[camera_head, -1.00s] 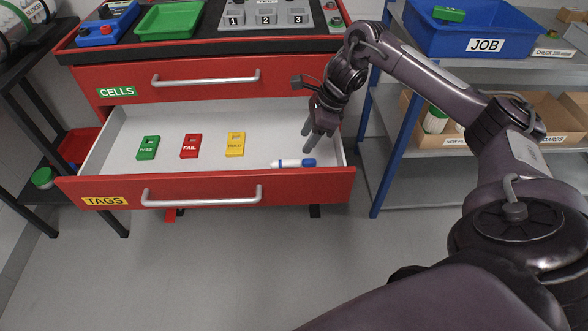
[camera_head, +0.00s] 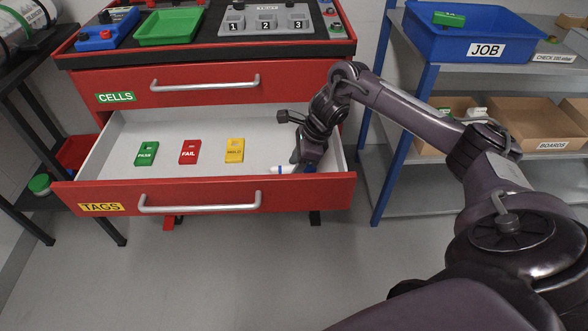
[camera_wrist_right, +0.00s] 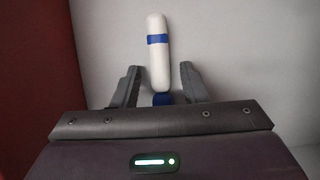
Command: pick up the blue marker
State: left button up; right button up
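The blue marker (camera_head: 282,169) lies on the floor of the open TAGS drawer (camera_head: 205,193), at its right front. It has a white body with a blue band and a blue cap. My right gripper (camera_head: 300,160) is down in the drawer over the marker's cap end and hides part of it. In the right wrist view the marker (camera_wrist_right: 158,55) runs between the two fingers of the open right gripper (camera_wrist_right: 158,90), with a gap on both sides. Its blue end is partly hidden by the gripper body. My left gripper is not in view.
A green PASS tag (camera_head: 146,153), a red FAIL tag (camera_head: 189,151) and a yellow tag (camera_head: 234,150) lie left of the marker in the drawer. The drawer's front and right walls are close to my gripper. A shelf with a blue JOB bin (camera_head: 470,35) stands at right.

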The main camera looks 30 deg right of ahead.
grip_shut()
jog(key=shift+r, duration=0.1)
